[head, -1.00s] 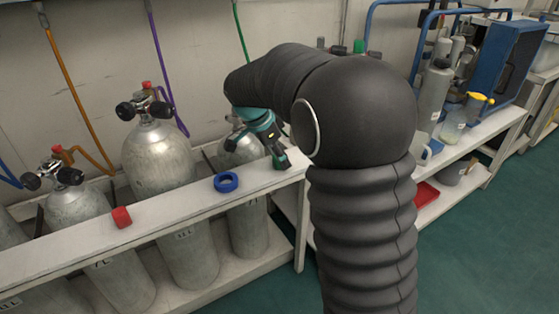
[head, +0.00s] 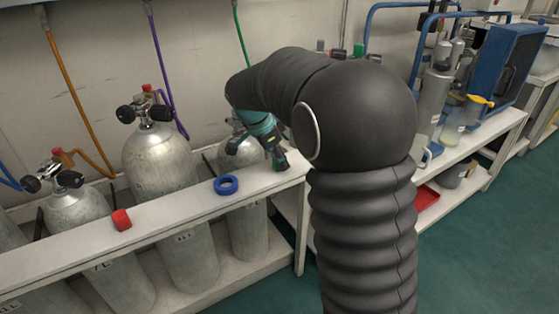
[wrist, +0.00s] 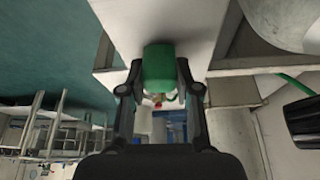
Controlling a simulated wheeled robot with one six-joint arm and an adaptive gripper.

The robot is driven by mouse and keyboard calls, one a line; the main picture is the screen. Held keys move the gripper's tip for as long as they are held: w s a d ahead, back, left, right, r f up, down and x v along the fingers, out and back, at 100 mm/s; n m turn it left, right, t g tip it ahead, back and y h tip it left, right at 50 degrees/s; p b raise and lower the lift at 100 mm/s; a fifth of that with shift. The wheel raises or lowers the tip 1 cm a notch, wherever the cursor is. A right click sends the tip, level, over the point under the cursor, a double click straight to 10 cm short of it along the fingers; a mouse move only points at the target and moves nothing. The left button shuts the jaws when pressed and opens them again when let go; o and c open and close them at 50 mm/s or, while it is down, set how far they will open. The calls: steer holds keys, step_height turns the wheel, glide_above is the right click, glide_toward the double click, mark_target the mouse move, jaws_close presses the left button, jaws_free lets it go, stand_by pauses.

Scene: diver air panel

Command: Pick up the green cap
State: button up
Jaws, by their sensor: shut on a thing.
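The green cap (wrist: 159,68) shows in the wrist view between the two fingers of my gripper (wrist: 159,85). My gripper is shut on it, with a finger against each side. In the head view my gripper (head: 279,162) is at the right end of the white shelf rail, close to its top. I cannot tell whether the cap still touches the rail.
A blue ring (head: 226,185) and a red cap (head: 121,219) sit on the white rail (head: 180,217) to the left. Grey cylinders (head: 158,160) with black valve knobs stand behind it. A bench with bottles and a blue panel (head: 505,62) is at the right.

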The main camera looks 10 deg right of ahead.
steer(key=shift+r, duration=0.45)
step_height(320, 180, up, 3)
steer(key=shift+f, duration=0.1)
steer(key=s+d+r, duration=0.6)
steer(key=s+d, duration=0.2)
steer(key=shift+s+r, duration=0.2)
steer(key=shift+r, duration=0.2)
